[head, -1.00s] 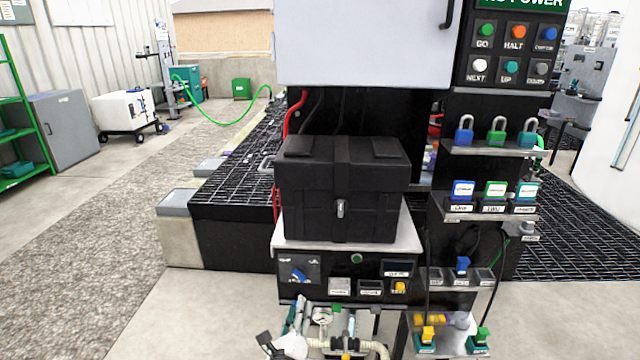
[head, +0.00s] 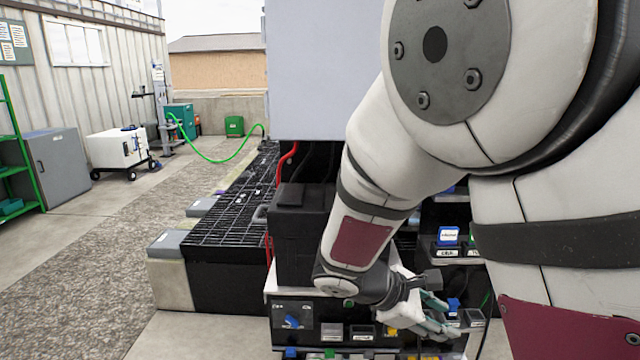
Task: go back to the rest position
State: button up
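My arm now fills the right half of the head view, large and close to the camera. It bends down to my gripper (head: 438,316), which is low, right of centre, in front of the panel and small shelves. Its grey-green fingers point to the right and are small and partly mixed with the things behind them. I cannot tell whether they are apart or closed, and I see no clear object held. My arm hides the button panel, the padlock shelf and much of the black case (head: 297,235).
The black case stands on a light ledge just left of my forearm. A shelf with labelled blocks (head: 448,237) shows between my arm links. A pale cabinet (head: 315,70) hangs above.

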jog(key=s+r+m+t+y+p, duration=0.1)
jog(key=s+r+m+y, duration=0.4)
jog(key=s, duration=0.7)
jog(key=s+a+r+m+y+p, duration=0.1)
jog(key=s+r+m+y+p, duration=0.2)
jog(key=s+r+m, duration=0.7)
jog(key=shift+s+a+r+t+y, duration=0.35)
jog(key=shift+s+r+y, duration=0.35)
jog(key=shift+s+y, duration=0.35)
jog(key=shift+o, duration=0.4)
jog(key=shift+w, duration=0.1)
